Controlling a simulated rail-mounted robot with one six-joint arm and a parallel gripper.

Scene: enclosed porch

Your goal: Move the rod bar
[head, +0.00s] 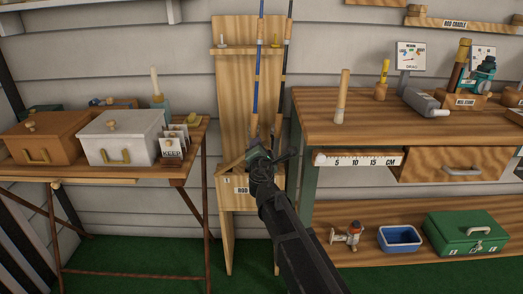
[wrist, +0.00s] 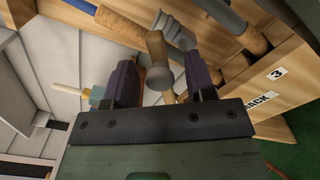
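The wooden rod rack (head: 237,105) stands against the wall in the head view, with a pegged crossbar (head: 247,50) near its top. A blue rod (head: 257,95) and a dark rod (head: 284,75) stand upright in it. My gripper (head: 260,157) is at the rack's lower part, hiding some of it. In the wrist view my fingers (wrist: 161,80) are apart. A wooden knob or bar end (wrist: 156,48) with grey fittings lies between or just beyond them; I cannot tell if they touch it. Cork rod handles (wrist: 123,24) are close by. Which piece is the rod bar is unclear.
A side table (head: 187,148) with a brown box (head: 40,140) and white box (head: 120,140) stands left. A workbench (head: 370,115) with a drawer stands right. Below it, a shelf holds a blue tray (head: 400,238) and green case (head: 465,233).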

